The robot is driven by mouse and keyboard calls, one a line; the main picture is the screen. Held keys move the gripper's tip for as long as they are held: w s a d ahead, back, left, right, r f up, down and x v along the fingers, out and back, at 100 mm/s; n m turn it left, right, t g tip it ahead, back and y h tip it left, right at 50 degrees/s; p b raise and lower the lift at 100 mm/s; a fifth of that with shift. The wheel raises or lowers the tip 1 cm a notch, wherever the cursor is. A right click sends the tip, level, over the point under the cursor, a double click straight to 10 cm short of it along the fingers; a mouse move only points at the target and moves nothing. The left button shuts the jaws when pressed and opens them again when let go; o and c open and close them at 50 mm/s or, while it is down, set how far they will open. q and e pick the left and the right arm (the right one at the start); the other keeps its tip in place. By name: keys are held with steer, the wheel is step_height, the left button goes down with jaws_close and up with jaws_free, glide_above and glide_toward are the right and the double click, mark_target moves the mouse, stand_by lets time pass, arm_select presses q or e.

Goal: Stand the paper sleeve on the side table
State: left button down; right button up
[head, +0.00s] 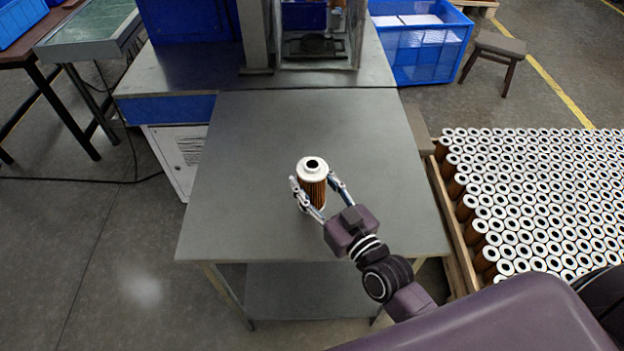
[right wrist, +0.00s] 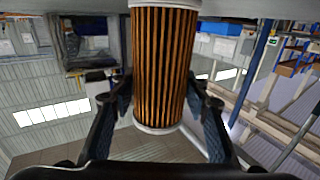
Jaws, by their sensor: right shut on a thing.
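The paper sleeve (head: 313,188) is a brown pleated cartridge with white end caps and a dark hole in its top. It is upright over the middle of the grey side table (head: 250,140). My right gripper (head: 312,180) is shut on it, one finger on each side. In the right wrist view, which is upside down, the sleeve (right wrist: 164,60) stands between the fingers. Its lower end is at the picture's top edge by the grey surface, so I cannot tell whether it touches the table. My left gripper is not in view.
The tabletop around the sleeve is clear. A machine frame (head: 252,40) stands at the back. A blue crate (head: 420,55) is behind right. A pallet of many similar cartridges (head: 540,200) lies to the right, and a small stool (head: 497,45) stands beyond.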

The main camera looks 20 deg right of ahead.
steer(key=shift+f, duration=0.3)
stand_by(0.6)
steer(key=shift+r, duration=0.1)
steer(key=shift+r+p, duration=0.25)
steer(key=shift+p, duration=0.15)
stand_by(0.6)
steer(key=shift+p, duration=0.45)
stand_by(0.6)
steer(key=shift+f, duration=0.35)
stand_by(1.1)
steer(key=shift+r+p, duration=0.35)
steer(key=shift+p, duration=0.05)
